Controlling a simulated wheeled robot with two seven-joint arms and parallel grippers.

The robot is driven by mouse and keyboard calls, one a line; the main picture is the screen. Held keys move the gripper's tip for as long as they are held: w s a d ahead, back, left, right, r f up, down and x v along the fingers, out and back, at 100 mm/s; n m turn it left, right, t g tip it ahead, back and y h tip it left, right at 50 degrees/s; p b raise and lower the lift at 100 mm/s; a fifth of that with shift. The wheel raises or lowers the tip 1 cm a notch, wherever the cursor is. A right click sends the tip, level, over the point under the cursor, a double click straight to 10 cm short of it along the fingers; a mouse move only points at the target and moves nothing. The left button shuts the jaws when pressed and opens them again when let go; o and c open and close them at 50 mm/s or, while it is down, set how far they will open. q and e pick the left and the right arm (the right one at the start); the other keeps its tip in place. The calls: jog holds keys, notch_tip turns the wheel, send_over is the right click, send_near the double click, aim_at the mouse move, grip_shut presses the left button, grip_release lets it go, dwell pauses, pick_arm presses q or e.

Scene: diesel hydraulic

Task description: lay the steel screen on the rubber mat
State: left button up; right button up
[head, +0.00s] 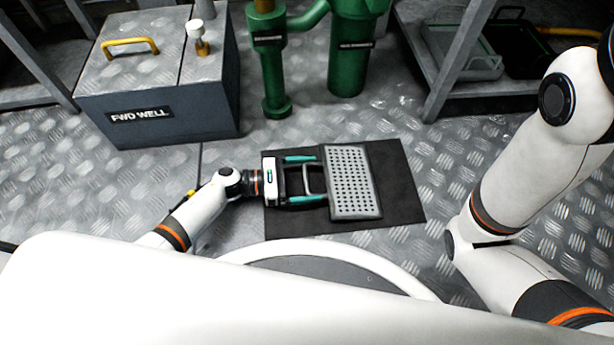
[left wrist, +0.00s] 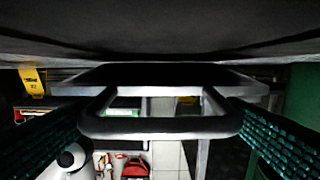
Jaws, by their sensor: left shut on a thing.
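The steel screen (head: 352,183) is a grey perforated plate with a looped handle on its left side. My left gripper (head: 305,180) is shut on this handle, with a teal finger on either side of it. In the left wrist view the handle (left wrist: 160,127) runs between the two ridged teal fingers, and the edge of the screen (left wrist: 160,90) lies beyond it. The black rubber mat (head: 400,195) lies flat on the floor under the screen and gripper. The screen appears over the mat, roughly level; I cannot tell whether it touches. My right gripper is out of view.
A grey box marked FWD WELL (head: 160,105) with a yellow handle stands at the back left. Green pipework (head: 270,65) rises behind the mat. A metal rack (head: 470,85) with trays stands at the back right. Tread-plate floor right of the mat is clear.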

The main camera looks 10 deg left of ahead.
pick_arm(q)
jog(key=shift+f, duration=0.25)
dwell(0.6)
jog(key=o, duration=1.2)
